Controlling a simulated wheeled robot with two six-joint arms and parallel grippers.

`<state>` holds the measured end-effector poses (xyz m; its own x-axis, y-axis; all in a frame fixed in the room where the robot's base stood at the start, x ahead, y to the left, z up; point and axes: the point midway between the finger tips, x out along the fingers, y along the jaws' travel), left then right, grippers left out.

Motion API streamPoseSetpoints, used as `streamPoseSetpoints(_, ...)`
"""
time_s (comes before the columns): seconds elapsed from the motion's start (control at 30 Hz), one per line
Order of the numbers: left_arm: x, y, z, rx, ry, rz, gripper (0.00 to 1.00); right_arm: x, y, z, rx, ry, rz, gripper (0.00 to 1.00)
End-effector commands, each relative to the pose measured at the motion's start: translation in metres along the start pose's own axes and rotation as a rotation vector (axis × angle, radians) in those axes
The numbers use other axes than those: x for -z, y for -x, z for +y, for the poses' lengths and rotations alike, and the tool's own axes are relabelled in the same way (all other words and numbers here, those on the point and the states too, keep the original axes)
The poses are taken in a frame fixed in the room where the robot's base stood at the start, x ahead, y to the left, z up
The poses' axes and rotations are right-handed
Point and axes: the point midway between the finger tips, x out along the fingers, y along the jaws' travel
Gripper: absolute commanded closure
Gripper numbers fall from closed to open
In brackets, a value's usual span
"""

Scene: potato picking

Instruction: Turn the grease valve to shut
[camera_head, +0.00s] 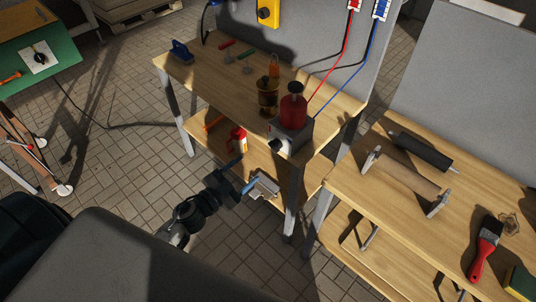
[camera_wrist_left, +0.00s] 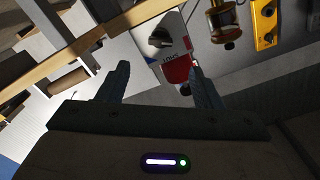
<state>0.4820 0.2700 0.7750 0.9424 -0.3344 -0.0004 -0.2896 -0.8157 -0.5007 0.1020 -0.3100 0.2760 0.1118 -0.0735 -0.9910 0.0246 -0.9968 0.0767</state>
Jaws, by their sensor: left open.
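A grey box with a red jar (camera_head: 293,108) on top stands at the front corner of the wooden workbench (camera_head: 213,88). A black knob (camera_head: 277,147) sits on its pale front face; I take this for the grease valve. In the left wrist view the dark knob (camera_wrist_left: 160,38) shows on a white plate, beside a red label. My left gripper (camera_head: 242,174) is open and empty, below and left of the knob in the head view. In the wrist view its fingers (camera_wrist_left: 160,78) stand apart, with the knob beyond them. I cannot read the knob's setting. My right gripper is not in view.
An amber jar (camera_head: 268,97) stands beside the red one. A red and white container (camera_head: 238,139) is on the lower shelf. Another bench at right holds a roller (camera_head: 402,173) and a red brush (camera_head: 486,247). A black knob (camera_head: 40,57) sits on the green board at left.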

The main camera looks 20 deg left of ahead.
Motion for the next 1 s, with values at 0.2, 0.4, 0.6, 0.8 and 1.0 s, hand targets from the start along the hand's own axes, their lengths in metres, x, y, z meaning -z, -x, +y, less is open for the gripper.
streamPoseSetpoints(0.2,0.005,-0.027,-0.003,0.003,0.002,0.004,0.41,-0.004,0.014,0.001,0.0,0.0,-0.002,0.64)
streamPoseSetpoints(0.4,0.004,-0.065,-0.002,0.003,0.002,0.003,0.41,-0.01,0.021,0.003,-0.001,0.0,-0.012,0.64)
streamPoseSetpoints(0.6,0.002,-0.094,-0.001,0.002,0.002,0.001,0.41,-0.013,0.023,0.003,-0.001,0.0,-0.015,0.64)
streamPoseSetpoints(0.8,0.001,-0.106,0.0,0.001,0.002,0.0,0.41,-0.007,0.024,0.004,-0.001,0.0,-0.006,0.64)
streamPoseSetpoints(1.0,0.001,-0.106,0.0,0.001,0.001,0.0,0.41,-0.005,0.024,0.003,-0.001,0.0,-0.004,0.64)
